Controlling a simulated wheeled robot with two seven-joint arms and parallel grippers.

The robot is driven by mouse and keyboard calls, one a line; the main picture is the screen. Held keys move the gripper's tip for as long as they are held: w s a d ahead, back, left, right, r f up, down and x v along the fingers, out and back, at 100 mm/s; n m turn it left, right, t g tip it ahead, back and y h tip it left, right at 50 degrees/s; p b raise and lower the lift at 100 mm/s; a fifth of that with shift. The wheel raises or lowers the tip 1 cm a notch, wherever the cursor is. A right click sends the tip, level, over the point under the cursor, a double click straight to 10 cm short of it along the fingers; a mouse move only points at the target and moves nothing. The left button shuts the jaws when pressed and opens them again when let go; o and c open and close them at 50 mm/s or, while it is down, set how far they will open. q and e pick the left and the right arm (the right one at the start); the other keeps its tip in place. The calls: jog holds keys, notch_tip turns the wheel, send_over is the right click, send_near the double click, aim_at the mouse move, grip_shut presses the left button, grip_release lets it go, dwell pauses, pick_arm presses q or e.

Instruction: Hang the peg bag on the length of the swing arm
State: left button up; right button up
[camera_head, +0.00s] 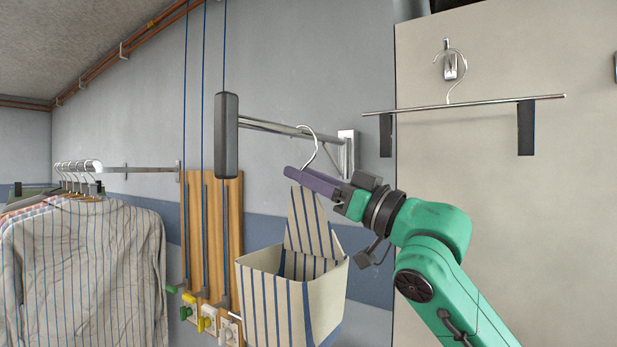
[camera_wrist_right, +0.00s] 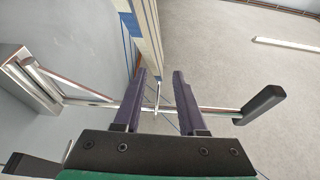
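The peg bag (camera_head: 262,295) is cream with dark blue stripes and hangs open-topped below my right gripper in the head view. Its metal hook (camera_head: 315,143) rises past the fingertips, with its curve at the swing arm (camera_head: 270,127); it appears to lie over the tube. The swing arm reaches left from its wall bracket (camera_head: 346,152) to a dark end pad (camera_head: 227,135). My right gripper (camera_head: 290,172) has purple fingers. In the right wrist view the fingers (camera_wrist_right: 158,75) stand apart, with the thin hook (camera_wrist_right: 157,92) between them, touching neither. My left gripper is not in view.
A clip hanger (camera_head: 465,104) hangs on the pale panel at right. Striped shirts (camera_head: 85,265) hang on a rail at left. Blue cords run down before a wooden board (camera_head: 233,230) behind the swing arm's end. Coloured plugs (camera_head: 208,318) sit below.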

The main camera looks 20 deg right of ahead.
jog(key=b+v, duration=0.9)
jog(key=v, duration=0.5)
jog(key=shift+s+f, duration=0.15)
jog(key=shift+s, duration=0.1)
jog(key=shift+d, duration=0.15)
